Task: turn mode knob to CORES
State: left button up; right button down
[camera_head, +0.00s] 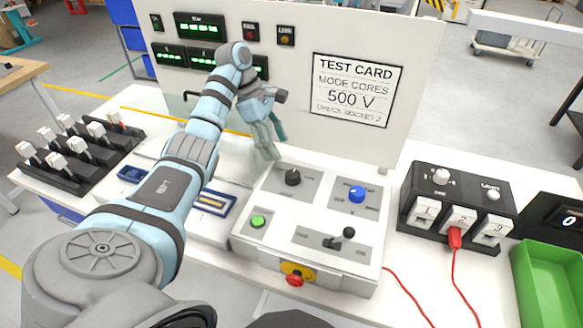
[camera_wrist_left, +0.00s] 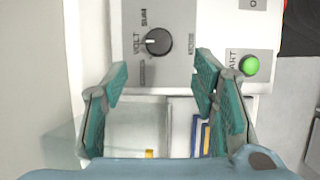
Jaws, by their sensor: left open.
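A black knob (camera_head: 292,177) sits on the upper left plate of the grey control box (camera_head: 268,252). In the left wrist view the knob (camera_wrist_left: 158,42) has a white pointer mark facing left, towards a label that seems to read VOLT; the other labels are too small to read surely. My left gripper (camera_head: 272,132) is above and behind the knob, in front of the upright panel, in the head view. In the left wrist view its teal fingers (camera_wrist_left: 161,78) are spread and empty, apart from the knob. My right gripper is out of view.
The box also carries a blue knob (camera_head: 357,194), a green button (camera_head: 258,221), a small lever (camera_head: 348,232) and a red stop button (camera_head: 295,280). A test card (camera_head: 356,90) reads MODE CORES, 500 V. A socket block (camera_head: 458,205) with a red lead stands right.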

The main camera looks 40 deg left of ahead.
aim_at(293, 172)
pick_arm(q)
jog(key=b+x, duration=0.1)
jog(key=x, duration=0.1)
jog(key=b+x, duration=0.1)
jog(key=x, duration=0.1)
jog(key=b+x, duration=0.2)
jog(key=shift+s+d+f, duration=0.15)
jog(key=shift+s+f, duration=0.1)
jog(key=shift+s, duration=0.05)
jog(key=w+f, duration=0.1)
jog(key=w+d+f, duration=0.1)
jog(key=f, duration=0.1)
jog(key=shift+d+f+b, duration=0.1)
jog(key=shift+d+b, duration=0.05)
jog(key=shift+b, duration=0.15)
jog(key=shift+s, duration=0.4)
jog(key=shift+r, duration=0.2)
jog(key=c, duration=1.2)
jog(key=shift+o, duration=0.2)
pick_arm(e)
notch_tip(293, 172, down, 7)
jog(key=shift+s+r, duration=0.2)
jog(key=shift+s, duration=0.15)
